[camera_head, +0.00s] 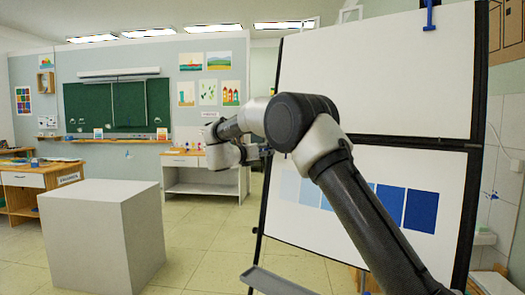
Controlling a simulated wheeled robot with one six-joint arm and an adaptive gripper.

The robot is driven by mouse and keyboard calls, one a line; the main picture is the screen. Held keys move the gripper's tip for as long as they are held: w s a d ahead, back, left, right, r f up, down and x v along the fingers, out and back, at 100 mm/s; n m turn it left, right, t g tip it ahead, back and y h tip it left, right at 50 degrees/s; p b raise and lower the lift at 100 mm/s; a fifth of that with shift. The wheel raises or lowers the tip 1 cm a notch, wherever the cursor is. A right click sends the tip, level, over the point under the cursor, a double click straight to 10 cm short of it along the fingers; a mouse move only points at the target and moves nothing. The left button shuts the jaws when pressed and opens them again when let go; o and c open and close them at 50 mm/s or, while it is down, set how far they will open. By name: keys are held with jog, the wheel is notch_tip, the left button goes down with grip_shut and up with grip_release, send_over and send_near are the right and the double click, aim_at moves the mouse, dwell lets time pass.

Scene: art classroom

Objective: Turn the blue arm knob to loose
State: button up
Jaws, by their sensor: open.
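No part shows clearly as the blue arm knob. A blue clamp-like piece (430,16) sits at the top edge of the easel's upper white board (375,75); I cannot tell whether a knob belongs to it. A small blue shape (490,194) also shows by the right wall, too small to make out. My gripper (264,151) is small and dark beyond my wrist, left of the easel's frame and well below the blue clamp. It is open, with its fingertips partly hidden by my arm. I see nothing held in it.
The tall easel (469,210) fills the right side, with blue colour swatches (421,211) on its lower sheet and a grey tray (275,282) low in front. A pale block (88,240) stands at left. Open tiled floor (205,255) lies between them.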

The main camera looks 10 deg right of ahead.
jog(key=c, duration=1)
jog(key=shift+n, duration=0.4)
jog(key=shift+d+r+n+g+y, duration=0.25)
jog(key=shift+n+y, duration=0.35)
jog(key=shift+n, duration=3.35)
jog(key=shift+a+r+n+g+y, duration=0.15)
jog(key=shift+n+g+y, duration=0.35)
jog(key=shift+n, duration=3.4)
jog(key=shift+r+n+g+y, duration=0.15)
jog(key=shift+n+y, duration=0.55)
jog(key=shift+n, duration=3.25)
jog(key=shift+f, duration=0.1)
